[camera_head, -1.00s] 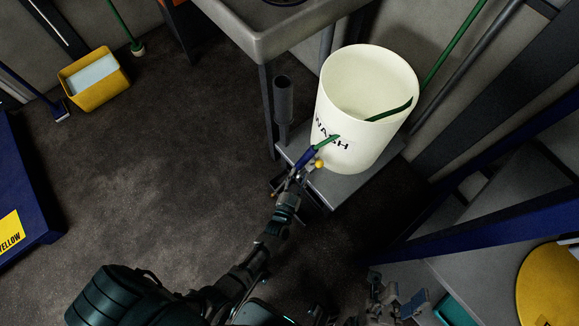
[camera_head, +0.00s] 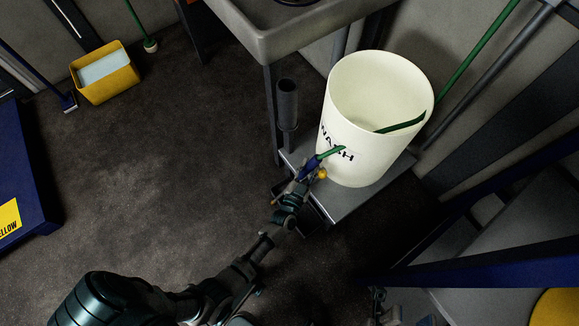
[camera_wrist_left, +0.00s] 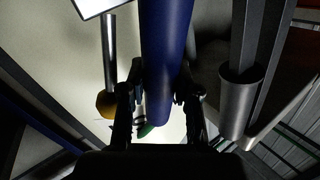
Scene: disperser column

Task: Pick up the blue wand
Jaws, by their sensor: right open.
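The blue wand (camera_head: 310,167) is a slim blue rod in front of the white WASH bucket (camera_head: 372,160); a green piece shows at its upper end. My left gripper (camera_head: 301,177) is at the wand, low in front of the bucket. In the left wrist view the wand (camera_wrist_left: 166,45) runs between the two fingers of my left gripper (camera_wrist_left: 160,80), with a finger close on each side. Whether they press on it I cannot tell. My right gripper (camera_head: 387,308) is open, partly cut off at the bottom edge.
The bucket stands on a grey platform (camera_head: 350,200) beside a sink (camera_head: 290,38) and a dark upright tube (camera_head: 288,105). A yellow ball (camera_head: 322,173) is beside the wand. A yellow bucket (camera_head: 106,78) stands back left.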

